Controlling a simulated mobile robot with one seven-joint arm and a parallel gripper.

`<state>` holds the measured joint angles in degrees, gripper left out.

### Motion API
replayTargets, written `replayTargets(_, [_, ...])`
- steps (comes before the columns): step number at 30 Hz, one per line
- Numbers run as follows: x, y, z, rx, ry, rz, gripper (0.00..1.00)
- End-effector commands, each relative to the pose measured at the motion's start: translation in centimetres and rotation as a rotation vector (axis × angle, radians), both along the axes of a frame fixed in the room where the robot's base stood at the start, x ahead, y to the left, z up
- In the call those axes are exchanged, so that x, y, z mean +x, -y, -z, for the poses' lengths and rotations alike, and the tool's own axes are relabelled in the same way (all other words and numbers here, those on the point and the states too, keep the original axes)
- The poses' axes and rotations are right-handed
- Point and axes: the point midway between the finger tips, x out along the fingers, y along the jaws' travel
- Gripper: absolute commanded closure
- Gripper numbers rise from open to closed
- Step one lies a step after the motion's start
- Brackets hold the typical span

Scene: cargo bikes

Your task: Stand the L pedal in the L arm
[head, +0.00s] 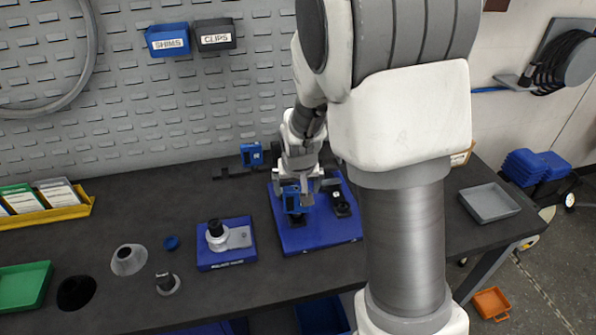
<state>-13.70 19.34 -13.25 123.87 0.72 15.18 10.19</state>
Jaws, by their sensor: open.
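My gripper (306,188) points down over the blue base plate (300,240) in the middle of the bench. Its jaws are open. A blue pedal-like piece (292,201) stands upright on the plate at the gripper's left finger; I cannot tell if they touch. A second blue piece with a pale mark (251,155) stands in a dark holder behind the plate. I cannot read L or R on either. A dark round fitting (341,205) sits at the plate's right. My gripper and arm hide the plate's middle and back, so the L arm cannot be made out.
A smaller blue fixture (227,262) with a metal cylinder stands left of the plate. A grey tray (489,203) is at right. The pegboard wall closes the back.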

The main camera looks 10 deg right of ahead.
Motion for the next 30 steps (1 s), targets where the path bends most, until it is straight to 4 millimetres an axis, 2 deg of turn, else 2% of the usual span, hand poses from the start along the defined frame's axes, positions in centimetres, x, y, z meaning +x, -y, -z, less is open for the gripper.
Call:
replayTargets(21, [-5.0,-0.8,-12.6,0.002,0.007,-0.001,0.0])
replayTargets(25, [-5.7,-0.9,-14.2,0.001,0.005,0.0,0.0])
replayTargets(30, [-6.3,-1.0,-15.4,0.003,0.004,0.0,0.0])
